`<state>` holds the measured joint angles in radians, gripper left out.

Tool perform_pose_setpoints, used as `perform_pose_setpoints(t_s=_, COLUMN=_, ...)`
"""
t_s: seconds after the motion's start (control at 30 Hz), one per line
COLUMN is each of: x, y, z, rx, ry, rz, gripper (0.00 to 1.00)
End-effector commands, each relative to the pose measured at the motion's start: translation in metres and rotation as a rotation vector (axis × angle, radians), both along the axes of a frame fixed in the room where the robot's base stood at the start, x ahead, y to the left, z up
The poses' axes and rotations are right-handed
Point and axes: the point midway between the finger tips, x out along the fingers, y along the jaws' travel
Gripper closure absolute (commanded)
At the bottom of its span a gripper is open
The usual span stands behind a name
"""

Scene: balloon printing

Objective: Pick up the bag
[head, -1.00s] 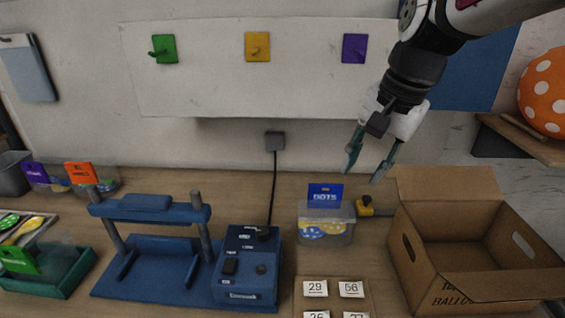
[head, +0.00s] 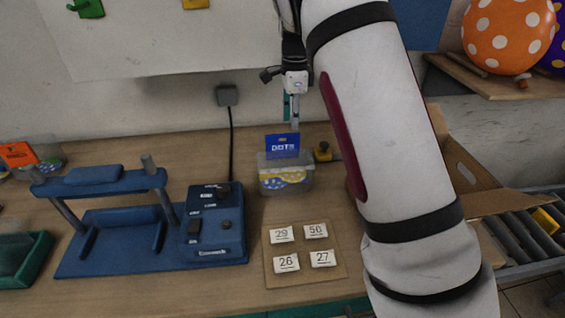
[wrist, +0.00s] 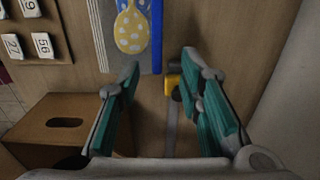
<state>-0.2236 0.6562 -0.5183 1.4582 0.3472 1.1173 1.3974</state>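Number tiles (head: 315,230) lie in front. The blue press (head: 110,215) stands left. The open cardboard box (head: 467,160), partly hidden by my arm, is right. A wall outlet (head: 227,95) has a cord.

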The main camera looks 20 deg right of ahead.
Motion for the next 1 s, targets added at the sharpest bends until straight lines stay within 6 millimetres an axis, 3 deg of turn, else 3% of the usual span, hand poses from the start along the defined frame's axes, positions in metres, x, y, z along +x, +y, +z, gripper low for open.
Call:
perform_pose_setpoints(t_s=0.37, x=-0.001, y=0.001, z=-0.032, rx=-0.004, ry=0.005, rz=-0.013, gripper=0.67)
perform_pose_setpoints(t_s=0.7, x=-0.005, y=0.003, z=-0.074, rx=-0.003, ry=0.004, rz=-0.013, gripper=0.67)
perform_pose_setpoints(t_s=0.97, x=-0.004, y=0.003, z=-0.077, rx=-0.004, ry=0.002, rz=-0.012, gripper=0.67)
perform_pose_setpoints(t_s=1.0, x=-0.004, y=0.003, z=-0.077, rx=-0.004, ry=0.002, rz=-0.012, gripper=0.71)
